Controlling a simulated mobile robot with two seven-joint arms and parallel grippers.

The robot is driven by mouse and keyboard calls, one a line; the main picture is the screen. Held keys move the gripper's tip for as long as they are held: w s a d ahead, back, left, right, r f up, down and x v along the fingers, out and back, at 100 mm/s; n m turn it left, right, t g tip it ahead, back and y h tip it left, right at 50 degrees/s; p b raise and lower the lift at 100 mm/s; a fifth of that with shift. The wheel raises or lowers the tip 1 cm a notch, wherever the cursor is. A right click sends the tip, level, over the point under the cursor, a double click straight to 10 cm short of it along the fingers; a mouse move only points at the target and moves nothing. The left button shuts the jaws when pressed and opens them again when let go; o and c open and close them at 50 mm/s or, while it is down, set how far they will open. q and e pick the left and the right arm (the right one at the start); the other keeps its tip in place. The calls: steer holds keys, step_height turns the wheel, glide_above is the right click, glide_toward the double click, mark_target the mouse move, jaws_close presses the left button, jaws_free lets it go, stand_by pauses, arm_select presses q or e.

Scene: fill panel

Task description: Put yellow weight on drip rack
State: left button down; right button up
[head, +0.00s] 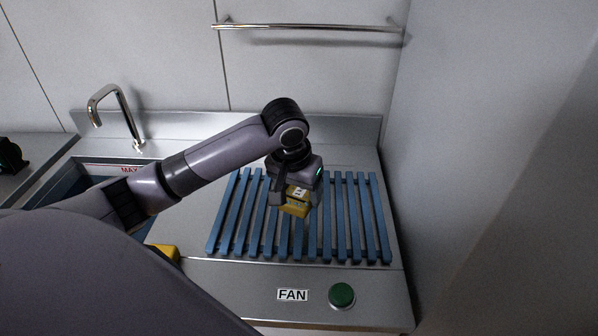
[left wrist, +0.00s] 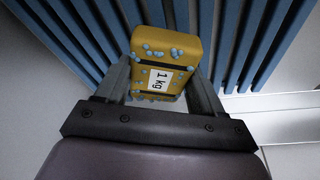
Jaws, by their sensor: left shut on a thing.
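The yellow weight (head: 295,207) has a white label and sits between the fingers of my left gripper (head: 294,200) in the head view. In the left wrist view the weight (left wrist: 166,62) reads "1 kg" and has blue droplets on its surface. My left gripper (left wrist: 160,88) is shut on it. The weight is over the blue slats of the drip rack (head: 352,215); I cannot tell whether it touches them. The rack also shows in the left wrist view (left wrist: 245,40). My right gripper is not in view.
A sink (head: 62,184) with a tap (head: 118,112) is at the left. Another yellow object (head: 163,251) shows partly behind my arm. A green button (head: 341,295) and a FAN label (head: 292,295) are at the front. A wall (head: 470,150) stands close on the right.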

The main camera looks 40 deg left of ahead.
mark_target(292, 203)
arm_select(q)
steer(key=shift+f, duration=2.15)
steer(key=shift+f, duration=0.1)
steer(key=shift+c, duration=0.7)
jaws_free()
steer(key=shift+f, duration=0.15)
steer(key=v, duration=1.2)
steer(key=shift+s+d, duration=0.1)
